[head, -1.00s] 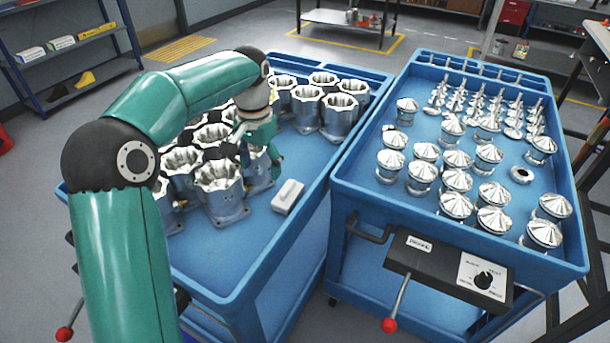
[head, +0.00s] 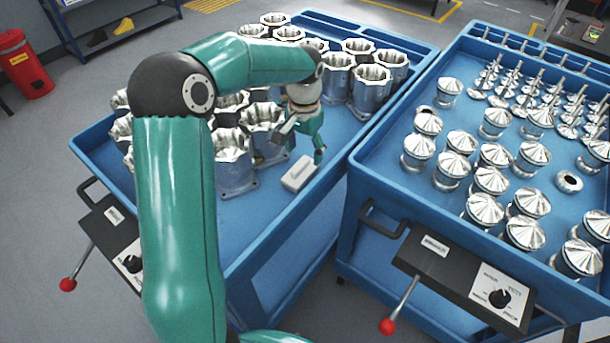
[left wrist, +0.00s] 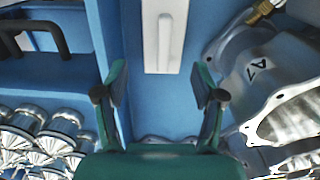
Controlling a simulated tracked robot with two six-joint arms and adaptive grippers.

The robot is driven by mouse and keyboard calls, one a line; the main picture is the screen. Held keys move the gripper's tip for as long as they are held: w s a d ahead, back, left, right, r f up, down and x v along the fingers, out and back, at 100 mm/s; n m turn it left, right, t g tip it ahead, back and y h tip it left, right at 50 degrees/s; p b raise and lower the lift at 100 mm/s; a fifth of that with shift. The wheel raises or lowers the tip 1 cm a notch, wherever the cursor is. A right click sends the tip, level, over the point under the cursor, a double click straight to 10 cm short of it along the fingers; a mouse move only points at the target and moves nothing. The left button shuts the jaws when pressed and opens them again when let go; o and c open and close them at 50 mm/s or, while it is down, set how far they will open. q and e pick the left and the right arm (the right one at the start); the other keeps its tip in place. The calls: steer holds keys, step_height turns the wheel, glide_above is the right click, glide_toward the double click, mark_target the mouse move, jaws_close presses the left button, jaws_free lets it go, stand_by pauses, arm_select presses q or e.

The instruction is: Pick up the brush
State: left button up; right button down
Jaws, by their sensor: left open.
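The brush (head: 300,173) is a small white block lying on the blue left cart, near its right edge and in front of the machined housings. It also shows as a pale upright bar at the top middle of the left wrist view (left wrist: 165,38). My left gripper (head: 300,144) is just behind and above the brush in the head view, apart from it. In the left wrist view its two fingers (left wrist: 158,84) are spread wide with nothing between them, and the brush lies beyond the tips. My right gripper is not in view.
Silver housings (head: 233,160) crowd the left cart (head: 255,232) beside and behind the gripper. One marked A7 (left wrist: 265,85) stands close to a finger. The cart floor in front of the brush is clear. A second cart (head: 362,200) with silver cone-topped parts stands to the right.

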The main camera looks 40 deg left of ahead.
mark_target(301, 164)
arm_select(q)
steer(key=f, duration=0.4)
steer(key=s+f, duration=0.1)
steer(key=f, duration=0.1)
steer(key=shift+a+f, duration=0.1)
steer(key=shift+a, duration=0.05)
steer(key=shift+f, duration=0.45)
steer(key=c, duration=1)
steer(key=shift+r, duration=0.2)
step_height(301, 164, up, 20)
steer(key=shift+f+p, duration=0.1)
steer(key=shift+p, duration=0.75)
